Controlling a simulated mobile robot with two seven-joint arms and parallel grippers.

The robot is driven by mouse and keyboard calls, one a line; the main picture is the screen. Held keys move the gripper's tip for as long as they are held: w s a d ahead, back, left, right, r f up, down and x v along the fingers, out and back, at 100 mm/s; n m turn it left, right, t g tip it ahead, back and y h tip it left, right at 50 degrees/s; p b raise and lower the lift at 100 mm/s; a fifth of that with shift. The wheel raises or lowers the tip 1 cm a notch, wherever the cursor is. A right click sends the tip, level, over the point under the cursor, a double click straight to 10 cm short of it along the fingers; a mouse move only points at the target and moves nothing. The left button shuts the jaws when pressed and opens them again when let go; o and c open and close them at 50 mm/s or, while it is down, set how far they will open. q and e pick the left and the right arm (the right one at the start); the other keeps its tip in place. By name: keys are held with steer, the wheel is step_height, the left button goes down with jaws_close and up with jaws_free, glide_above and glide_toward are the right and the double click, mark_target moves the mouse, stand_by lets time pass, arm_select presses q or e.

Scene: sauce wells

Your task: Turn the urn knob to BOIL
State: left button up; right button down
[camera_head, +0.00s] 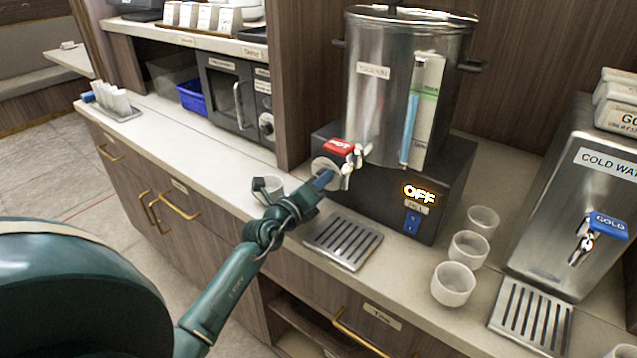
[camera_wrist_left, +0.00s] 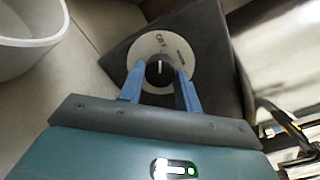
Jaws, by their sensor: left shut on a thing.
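The steel urn (camera_head: 383,95) stands on a dark base on the counter. Its knob has a pale round dial on the base's left side; in the left wrist view the black knob (camera_wrist_left: 159,70) shows a white pointer line and small dial lettering that I cannot read fully. My left gripper (camera_head: 325,179) reaches the dial, and its blue fingers (camera_wrist_left: 160,88) are on both sides of the knob, shut on it. A lit sign on the base's front reads OFF (camera_head: 419,193). My right gripper is not in view.
A red HOT tap (camera_head: 340,147) juts out just above my left gripper. A drip tray (camera_head: 343,239) lies below it. Several cups (camera_head: 453,284) stand right of the base, near the cold water dispenser (camera_head: 575,190).

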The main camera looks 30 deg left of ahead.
arm_select(q)
steer(key=shift+m, duration=0.3)
steer(key=m, duration=0.5)
steer(key=shift+a+f+m, duration=0.1)
steer(key=shift+f+m, duration=0.1)
steer(key=shift+m, duration=0.1)
steer(key=m, duration=0.3)
steer(key=shift+m+t+h, duration=0.3)
steer(key=shift+m, duration=0.1)
steer(key=shift+m+b, duration=0.35)
steer(key=shift+m, duration=0.65)
steer(key=m, duration=0.3)
steer(key=shift+a, duration=0.15)
steer(key=m, duration=0.2)
steer(key=shift+m+h+b, duration=0.4)
steer(key=m, duration=0.3)
steer(key=shift+a, duration=0.1)
steer(key=shift+m+h, duration=0.4)
steer(key=shift+m, duration=1.8)
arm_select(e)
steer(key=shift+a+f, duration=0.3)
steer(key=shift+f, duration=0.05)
arm_select(q)
steer(key=shift+r, duration=0.1)
